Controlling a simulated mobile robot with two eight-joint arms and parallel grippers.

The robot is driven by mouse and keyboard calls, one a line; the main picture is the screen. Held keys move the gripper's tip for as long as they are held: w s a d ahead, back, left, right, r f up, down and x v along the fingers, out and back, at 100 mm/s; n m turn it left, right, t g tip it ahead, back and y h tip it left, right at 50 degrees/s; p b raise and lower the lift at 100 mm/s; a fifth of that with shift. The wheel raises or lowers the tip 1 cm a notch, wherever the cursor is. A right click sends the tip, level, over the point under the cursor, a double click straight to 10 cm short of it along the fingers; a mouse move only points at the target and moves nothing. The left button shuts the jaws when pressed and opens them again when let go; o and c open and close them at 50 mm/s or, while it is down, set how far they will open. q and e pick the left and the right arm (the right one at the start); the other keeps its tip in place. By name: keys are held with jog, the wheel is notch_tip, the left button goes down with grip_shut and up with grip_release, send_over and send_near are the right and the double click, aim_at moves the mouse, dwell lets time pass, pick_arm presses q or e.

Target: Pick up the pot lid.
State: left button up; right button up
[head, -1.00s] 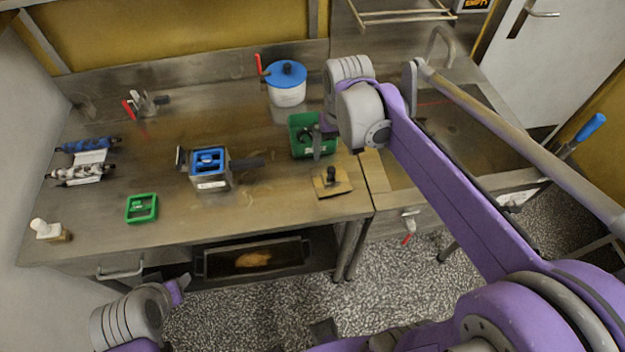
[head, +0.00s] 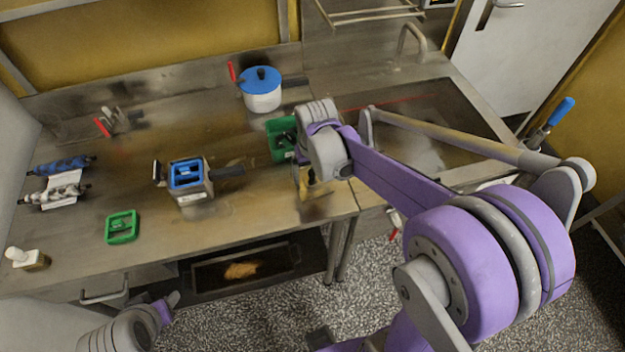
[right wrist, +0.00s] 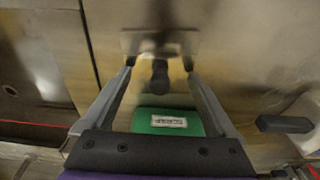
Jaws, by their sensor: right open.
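A blue lid (head: 260,77) with a black knob sits on a white pot (head: 263,102) at the back of the steel counter. A small flat square plate (head: 318,207) with an upright dark knob (right wrist: 160,76) lies near the counter's front edge. My right gripper (head: 306,180) is open over this plate. In the right wrist view its two fingers (right wrist: 159,64) stand apart on either side of the knob, with nothing visibly held; contact cannot be told. My left gripper (head: 173,300) is low in front of the counter; its jaw state is unclear.
A green bin (head: 279,143) stands just behind the plate. A metal device with a blue frame (head: 187,174) and a green square frame (head: 122,227) lie to the left. Blue and grey rollers (head: 62,165) lie at far left. The sink (head: 430,125) is right.

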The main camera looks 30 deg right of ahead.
aim_at(312, 171)
jog(key=shift+c, duration=0.2)
grip_shut()
notch_tip(312, 171, up, 10)
jog(key=shift+r+p, duration=0.1)
jog(key=shift+p, duration=0.2)
dwell(0.4)
